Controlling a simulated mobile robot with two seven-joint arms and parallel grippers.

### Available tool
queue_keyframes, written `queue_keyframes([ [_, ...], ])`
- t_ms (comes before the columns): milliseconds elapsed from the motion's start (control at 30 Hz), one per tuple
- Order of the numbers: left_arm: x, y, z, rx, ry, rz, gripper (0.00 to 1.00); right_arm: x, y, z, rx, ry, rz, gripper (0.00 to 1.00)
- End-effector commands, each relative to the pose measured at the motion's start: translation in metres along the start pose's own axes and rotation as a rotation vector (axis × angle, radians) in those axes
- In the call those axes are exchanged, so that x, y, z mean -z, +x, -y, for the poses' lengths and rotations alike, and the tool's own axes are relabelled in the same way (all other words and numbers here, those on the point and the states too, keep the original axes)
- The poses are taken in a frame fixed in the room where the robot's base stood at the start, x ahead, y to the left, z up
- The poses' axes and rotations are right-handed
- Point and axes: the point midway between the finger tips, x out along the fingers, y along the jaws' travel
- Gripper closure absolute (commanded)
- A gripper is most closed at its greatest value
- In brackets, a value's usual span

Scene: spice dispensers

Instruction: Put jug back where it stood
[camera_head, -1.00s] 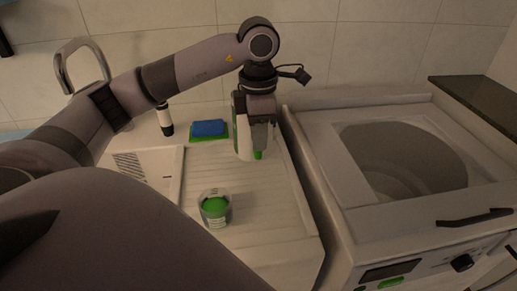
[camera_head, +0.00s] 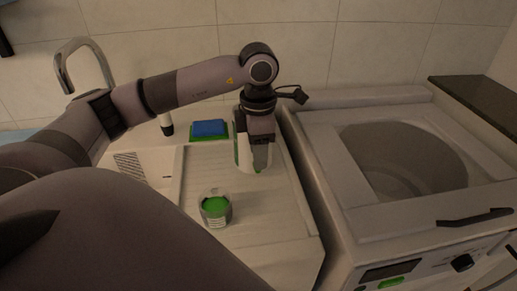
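The jug (camera_head: 242,158) is white with green parts and stands upright at the back right of the ribbed drainboard, close to the machine's left side. My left gripper (camera_head: 262,150) points down at the jug and covers part of it. It looks shut on the jug, though its fingertips are largely hidden. The jug's base is at or very near the board; I cannot tell whether it touches. My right gripper is not in view.
A clear jar with green contents (camera_head: 216,208) stands on the drainboard (camera_head: 265,225) in front of the jug. A blue and green sponge (camera_head: 209,128) lies behind left. A machine with a round opening (camera_head: 400,160) stands to the right. A tap (camera_head: 75,62) is at the back left.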

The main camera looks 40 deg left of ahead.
Motion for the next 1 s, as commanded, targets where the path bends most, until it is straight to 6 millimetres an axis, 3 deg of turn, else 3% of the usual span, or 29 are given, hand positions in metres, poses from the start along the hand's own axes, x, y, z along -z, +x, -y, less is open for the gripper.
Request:
queue_keyframes([
  [267, -0.001, -0.015, 0.0, -0.001, 0.0, 0.004, 0.56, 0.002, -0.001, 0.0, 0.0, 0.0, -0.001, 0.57],
  [500, -0.001, -0.07, 0.0, -0.003, 0.002, 0.006, 0.56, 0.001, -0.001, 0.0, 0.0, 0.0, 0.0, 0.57],
  [700, 0.0, -0.106, 0.0, -0.002, 0.0, 0.002, 0.56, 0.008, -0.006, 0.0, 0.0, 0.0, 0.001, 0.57],
  [1000, 0.0, -0.123, 0.0, -0.001, 0.0, 0.0, 0.56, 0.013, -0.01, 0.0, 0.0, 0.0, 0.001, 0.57],
])
